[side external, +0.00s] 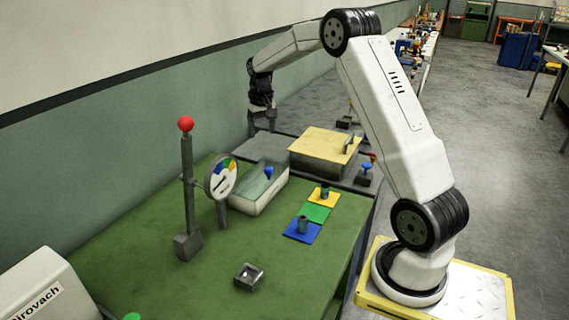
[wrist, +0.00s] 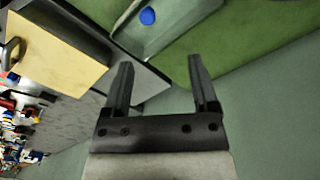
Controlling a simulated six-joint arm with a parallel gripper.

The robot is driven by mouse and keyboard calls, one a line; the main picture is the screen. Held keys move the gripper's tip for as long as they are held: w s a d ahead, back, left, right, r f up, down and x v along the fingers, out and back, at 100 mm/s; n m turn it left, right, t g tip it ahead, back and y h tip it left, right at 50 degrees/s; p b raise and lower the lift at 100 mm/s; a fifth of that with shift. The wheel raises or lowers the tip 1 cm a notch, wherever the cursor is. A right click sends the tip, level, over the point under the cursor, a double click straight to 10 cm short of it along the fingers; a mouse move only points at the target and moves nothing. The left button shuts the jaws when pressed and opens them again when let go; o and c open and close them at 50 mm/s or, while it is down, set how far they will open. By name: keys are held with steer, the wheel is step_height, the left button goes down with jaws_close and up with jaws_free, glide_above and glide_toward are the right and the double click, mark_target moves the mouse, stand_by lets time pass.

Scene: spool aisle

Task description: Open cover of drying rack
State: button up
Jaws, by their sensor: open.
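The drying rack looks to be the low dark grey box (side external: 318,167) at the back of the bench, with a flat pale yellow cover (side external: 318,141) lying closed on top. A small upright handle (side external: 349,144) stands at the cover's right end. In the wrist view the yellow cover (wrist: 58,62) is at the left, with its dark handle (wrist: 13,52) at the far left edge. My gripper (side external: 262,127) is open and empty, left of and behind the rack near the wall. Its fingers (wrist: 160,62) in the wrist view are apart from the cover, with nothing between them.
A pale tray (side external: 258,205) with a blue-topped thing stands in front of the rack. A red-balled post (side external: 187,180) and a dial (side external: 221,177) stand left. Coloured pads (side external: 318,213) bear small pegs. A small grey box (side external: 249,277) lies nearer. The green bench's front is mostly clear.

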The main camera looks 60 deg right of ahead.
steer(key=d, duration=0.3)
glide_above(268, 168)
steer(key=shift+m, duration=0.4)
step_height(268, 168, down, 6)
steer(key=shift+f, duration=4.45)
jaws_close()
